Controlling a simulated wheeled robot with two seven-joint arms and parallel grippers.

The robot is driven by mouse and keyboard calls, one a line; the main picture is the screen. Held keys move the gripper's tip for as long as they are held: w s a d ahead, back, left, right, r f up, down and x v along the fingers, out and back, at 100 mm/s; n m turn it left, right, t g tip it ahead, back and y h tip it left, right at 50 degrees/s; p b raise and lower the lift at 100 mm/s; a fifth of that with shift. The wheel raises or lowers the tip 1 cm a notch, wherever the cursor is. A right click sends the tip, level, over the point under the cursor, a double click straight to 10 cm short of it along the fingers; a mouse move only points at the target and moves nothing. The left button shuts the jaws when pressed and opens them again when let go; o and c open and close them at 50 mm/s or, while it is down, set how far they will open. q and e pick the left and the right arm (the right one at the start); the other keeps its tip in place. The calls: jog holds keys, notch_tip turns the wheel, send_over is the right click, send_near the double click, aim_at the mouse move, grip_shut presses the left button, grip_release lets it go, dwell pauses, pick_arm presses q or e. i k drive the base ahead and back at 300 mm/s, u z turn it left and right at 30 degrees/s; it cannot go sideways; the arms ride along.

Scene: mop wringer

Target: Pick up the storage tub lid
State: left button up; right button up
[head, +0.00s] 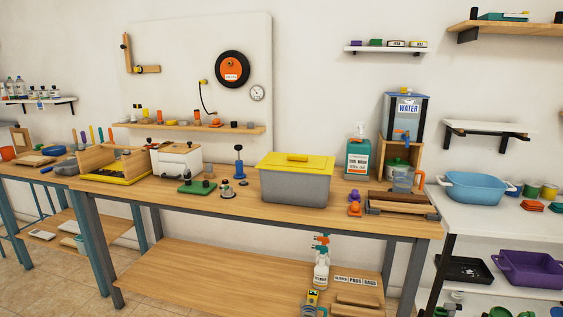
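The storage tub (297,186) is a grey box standing on the wooden workbench, right of the bench's middle. Its yellow lid (318,165) lies flat on top and covers the opening. A raised yellow handle (297,157) sits on the lid near its back. The tub's inside is hidden by the lid. Neither of my grippers shows in the head view.
The workbench (233,207) has bare wood in front of the tub. A lower shelf (190,275) runs beneath.

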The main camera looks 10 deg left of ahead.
aim_at(276, 161)
jog(key=u, duration=0.55)
jog(key=i, duration=1.7)
jog(key=z, duration=0.05)
